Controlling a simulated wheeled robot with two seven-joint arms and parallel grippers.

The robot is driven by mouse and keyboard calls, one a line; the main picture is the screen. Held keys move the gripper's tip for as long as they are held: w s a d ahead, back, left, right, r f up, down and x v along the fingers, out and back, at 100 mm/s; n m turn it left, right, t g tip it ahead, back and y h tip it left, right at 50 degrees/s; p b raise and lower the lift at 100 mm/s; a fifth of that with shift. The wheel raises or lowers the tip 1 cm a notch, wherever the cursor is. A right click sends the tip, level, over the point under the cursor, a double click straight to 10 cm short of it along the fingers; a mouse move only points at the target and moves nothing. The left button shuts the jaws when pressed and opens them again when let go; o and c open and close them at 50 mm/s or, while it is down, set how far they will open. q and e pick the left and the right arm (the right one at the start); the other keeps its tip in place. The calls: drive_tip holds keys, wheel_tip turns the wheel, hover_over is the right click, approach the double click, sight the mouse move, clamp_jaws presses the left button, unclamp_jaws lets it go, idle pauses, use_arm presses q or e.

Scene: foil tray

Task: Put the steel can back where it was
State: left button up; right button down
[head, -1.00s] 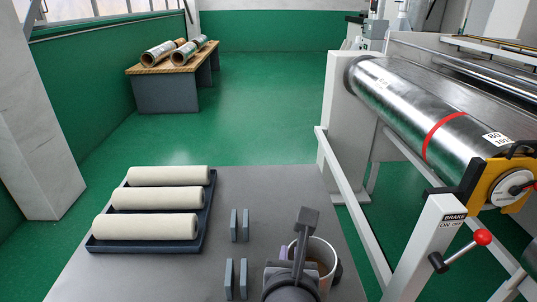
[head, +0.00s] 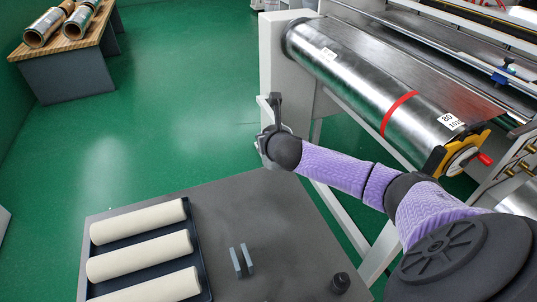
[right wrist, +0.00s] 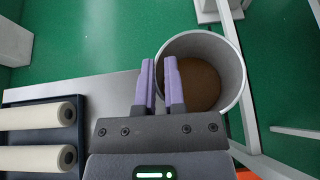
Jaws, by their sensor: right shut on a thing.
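The steel can (right wrist: 238,82) shows in the right wrist view as an open round vessel with brown contents inside. My right gripper (right wrist: 160,65) is shut on its near-left rim, with one purple finger outside the wall and one inside. The can appears beyond the grey table's edge, over the green floor. In the head view my right gripper (head: 270,115) is beyond the table's far edge, beside the machine frame. I cannot clearly make out the can there. My left gripper is not in view.
The grey table (head: 270,215) holds a dark tray (head: 196,240) of cream rolls and a pair of small grey blocks (head: 241,261). A small black round piece (head: 340,282) sits near its right edge. The machine's steel roller (head: 355,75) and white frame (head: 272,60) stand close right.

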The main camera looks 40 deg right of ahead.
sight(265, 165)
wheel_tip(265, 165, down, 10)
drive_tip(key=b, duration=0.5)
drive_tip(key=shift+s+f, duration=0.1)
drive_tip(key=shift+f, duration=0.15)
drive_tip(key=shift+r, duration=0.15)
drive_tip(key=c, duration=1.2)
unclamp_jaws()
drive_tip(key=o, duration=0.5)
drive_tip(key=shift+a, duration=0.1)
